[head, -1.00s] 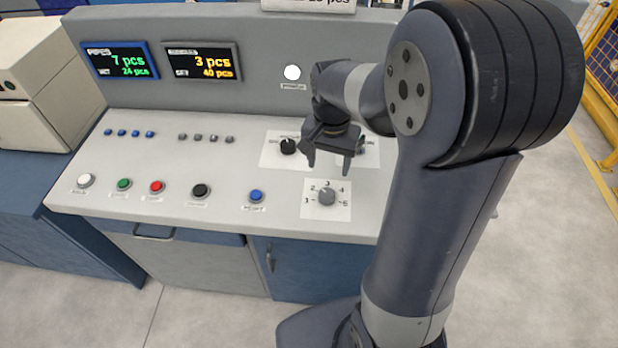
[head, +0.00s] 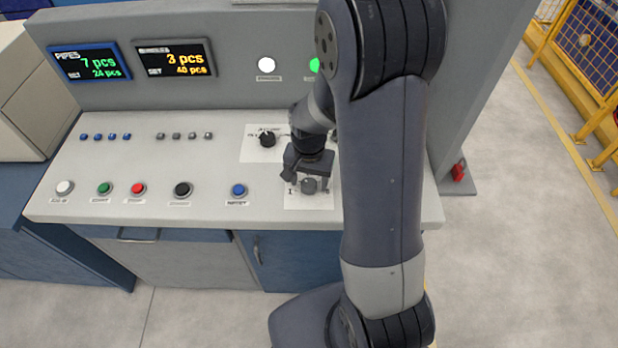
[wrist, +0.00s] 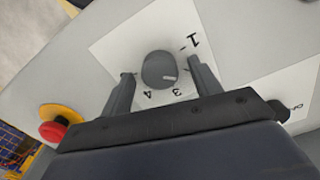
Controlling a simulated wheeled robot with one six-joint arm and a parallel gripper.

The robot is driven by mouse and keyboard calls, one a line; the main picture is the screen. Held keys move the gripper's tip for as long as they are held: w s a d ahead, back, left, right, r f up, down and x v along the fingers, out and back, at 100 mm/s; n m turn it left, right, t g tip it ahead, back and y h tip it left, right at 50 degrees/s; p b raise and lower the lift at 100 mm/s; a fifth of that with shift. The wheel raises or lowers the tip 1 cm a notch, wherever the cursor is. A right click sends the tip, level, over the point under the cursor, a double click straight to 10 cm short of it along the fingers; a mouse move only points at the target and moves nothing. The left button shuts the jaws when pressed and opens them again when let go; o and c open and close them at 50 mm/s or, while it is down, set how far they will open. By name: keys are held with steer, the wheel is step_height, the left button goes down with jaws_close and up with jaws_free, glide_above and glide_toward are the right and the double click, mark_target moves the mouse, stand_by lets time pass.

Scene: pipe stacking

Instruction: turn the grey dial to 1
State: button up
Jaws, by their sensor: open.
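The grey dial (head: 309,187) sits on a white card on the sloped panel; in the wrist view it is a round knob (wrist: 156,68) with a pale pointer mark toward the lower right. The printed 1 (wrist: 193,41) is at its upper right, and 3 and 4 are below it. The 2 and 5 are not visible there. My gripper (head: 311,181) is open over the dial, and in the wrist view its fingers (wrist: 162,70) stand on both sides of it.
A black selector knob (head: 267,139) on a white card is just behind the gripper. A blue button (head: 238,190) and a black button (head: 182,190) lie to the left. A red emergency stop (wrist: 53,131) on a yellow base shows in the wrist view.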

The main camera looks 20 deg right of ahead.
steer(key=c, duration=1)
steer(key=n+b, duration=0.2)
steer(key=n, duration=0.2)
steer(key=shift+n, duration=0.3)
steer(key=n+b, duration=0.1)
steer(key=n, duration=0.4)
steer(key=shift+b, duration=0.3)
steer(key=shift+n, duration=0.3)
steer(key=o, duration=1)
